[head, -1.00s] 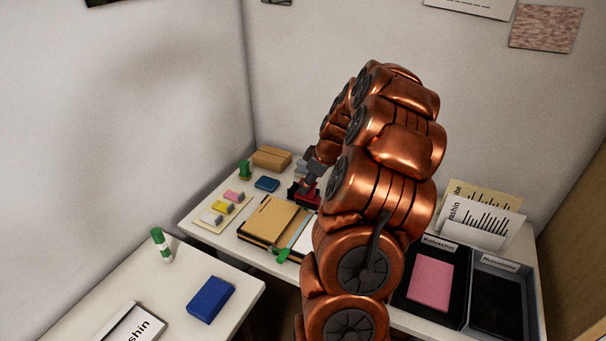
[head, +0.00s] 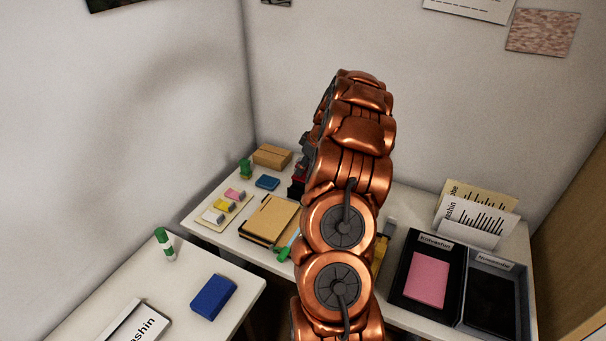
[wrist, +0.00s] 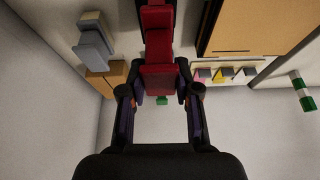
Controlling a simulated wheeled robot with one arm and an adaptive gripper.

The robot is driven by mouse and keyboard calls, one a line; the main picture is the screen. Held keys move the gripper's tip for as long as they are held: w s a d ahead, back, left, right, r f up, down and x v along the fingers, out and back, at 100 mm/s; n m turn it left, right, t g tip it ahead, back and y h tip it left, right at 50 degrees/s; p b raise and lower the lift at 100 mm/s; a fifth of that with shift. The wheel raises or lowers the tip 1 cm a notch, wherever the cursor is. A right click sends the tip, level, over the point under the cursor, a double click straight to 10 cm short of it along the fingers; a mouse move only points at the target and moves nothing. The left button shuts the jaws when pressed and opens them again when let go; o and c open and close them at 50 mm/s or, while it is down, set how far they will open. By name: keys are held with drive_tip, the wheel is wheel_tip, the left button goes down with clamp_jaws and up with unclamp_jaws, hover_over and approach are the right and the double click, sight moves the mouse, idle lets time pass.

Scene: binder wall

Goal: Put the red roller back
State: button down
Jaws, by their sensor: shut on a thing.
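The red roller (wrist: 158,78) is between the fingers of my gripper (wrist: 161,88) in the wrist view. The gripper is shut on it. Black parts run along both sides of the red body; I cannot tell whether they belong to the roller or to something behind it. In the head view a small red and black part (head: 297,185) shows at the left edge of my arm, by the back of the desk. My fingertips are hidden there by the arm. Whether the roller touches the desk cannot be told.
A tan folder (head: 270,219), blue pad (head: 267,183), cardboard box (head: 272,156) and card with coloured blocks (head: 221,210) lie left of my arm. Black trays (head: 401,289) and a paper stand (head: 470,236) are at right. The front-left table holds a blue box (head: 212,298).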

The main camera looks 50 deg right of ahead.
drive_tip(key=shift+w+d, duration=0.1)
drive_tip(key=shift+w, duration=0.05)
wheel_tip(320, 180, down, 2)
drive_tip(key=shift+f+p, duration=0.2)
drive_tip(key=shift+p, duration=0.6)
drive_tip(key=shift+f, duration=0.6)
drive_tip(key=shift+f, duration=0.2)
drive_tip(key=c, duration=0.8)
unclamp_jaws()
drive_tip(key=shift+r, duration=0.1)
